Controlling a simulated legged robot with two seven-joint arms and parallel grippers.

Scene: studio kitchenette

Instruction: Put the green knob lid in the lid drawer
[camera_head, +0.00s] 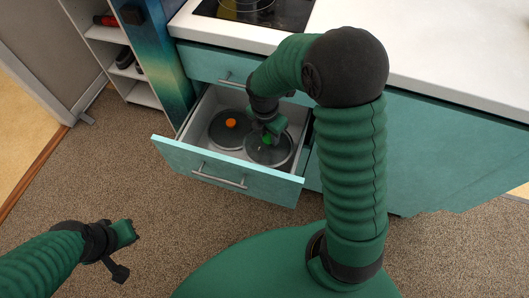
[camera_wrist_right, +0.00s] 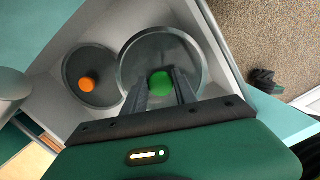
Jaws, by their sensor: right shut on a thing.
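The green knob lid, a round glass lid with a metal rim (camera_head: 285,160), is inside the open lid drawer (camera_head: 225,171), at its right side. It also shows in the wrist view (camera_wrist_right: 138,50). My right gripper (camera_head: 267,137) reaches down into the drawer with its two fingers (camera_wrist_right: 162,88) closed on the green knob (camera_wrist_right: 161,83). I cannot tell whether the lid touches the drawer floor. My left gripper (camera_head: 128,236) is low at the left, over the carpet, away from the drawer; its finger gap is unclear.
An orange knob lid (camera_head: 230,123) lies in the drawer, left of the green one, close beside it. A closed drawer (camera_head: 218,68) and white countertop (camera_head: 440,50) are above. A shelf unit (camera_head: 118,60) stands at the back left. Carpet in front is clear.

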